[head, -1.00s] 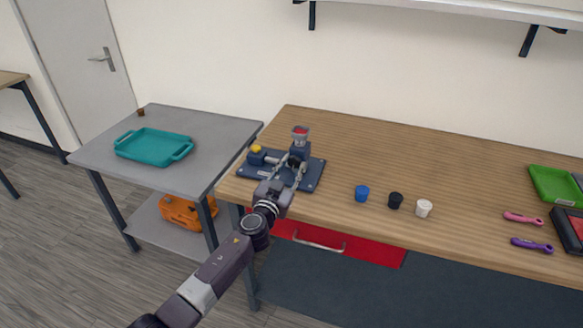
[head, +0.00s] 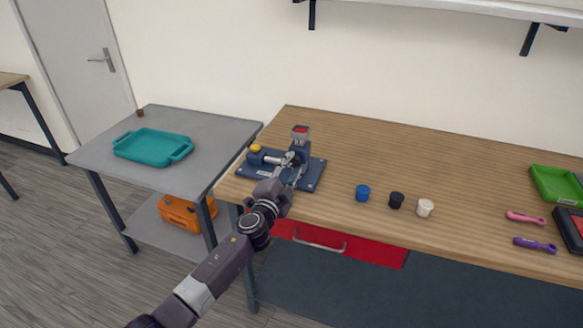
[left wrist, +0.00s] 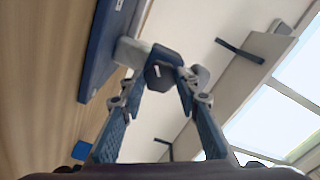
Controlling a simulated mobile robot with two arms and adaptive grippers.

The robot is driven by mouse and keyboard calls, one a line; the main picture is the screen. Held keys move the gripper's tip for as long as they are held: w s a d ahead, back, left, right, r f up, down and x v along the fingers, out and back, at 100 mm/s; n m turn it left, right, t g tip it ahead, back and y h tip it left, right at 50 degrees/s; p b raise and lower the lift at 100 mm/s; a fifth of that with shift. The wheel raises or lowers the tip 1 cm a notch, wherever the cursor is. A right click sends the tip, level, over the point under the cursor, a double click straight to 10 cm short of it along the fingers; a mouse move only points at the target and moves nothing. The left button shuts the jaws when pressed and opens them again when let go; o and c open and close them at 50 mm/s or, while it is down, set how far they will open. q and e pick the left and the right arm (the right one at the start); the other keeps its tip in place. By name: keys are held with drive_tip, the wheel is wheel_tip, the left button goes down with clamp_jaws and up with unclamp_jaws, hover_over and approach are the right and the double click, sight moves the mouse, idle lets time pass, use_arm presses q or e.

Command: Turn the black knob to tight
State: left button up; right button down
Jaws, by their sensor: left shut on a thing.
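The black knob (left wrist: 164,72), with a short white mark on its face, sits between my left fingertips in the left wrist view. It belongs to a dark blue fixture whose base plate (head: 313,178) lies on the left end of the wooden bench. The fixture has an upright post with a red top (head: 300,130) and a yellow ball (head: 255,148) at its left. My left gripper (head: 289,168) is shut on the knob from the front; it also shows in the left wrist view (left wrist: 168,76). In the head view the fingers largely hide the knob. My right gripper is out of view.
Blue (head: 362,193), black (head: 396,200) and white (head: 425,208) small round pieces stand right of the fixture on the bench. A grey table with a teal tray (head: 153,147) is at left. Pink and purple tools and a green tray (head: 556,186) lie far right.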

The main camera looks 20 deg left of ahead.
use_arm(q)
drive_tip(key=m, duration=0.6)
drive_tip(key=shift+m, duration=0.3)
drive_tip(key=m, duration=0.6)
drive_tip(key=shift+f, duration=0.1)
drive_tip(key=m+p, duration=0.2)
drive_tip(key=m, duration=0.4)
drive_tip(key=shift+m, duration=0.4)
drive_tip(key=m+p, duration=0.1)
drive_tip(key=m, duration=0.2)
drive_tip(key=shift+f+m+p, duration=0.1)
drive_tip(key=shift+m+p, duration=0.35)
drive_tip(key=shift+m, duration=1.25)
drive_tip(key=o, duration=1.2)
drive_tip(key=shift+c, duration=0.2)
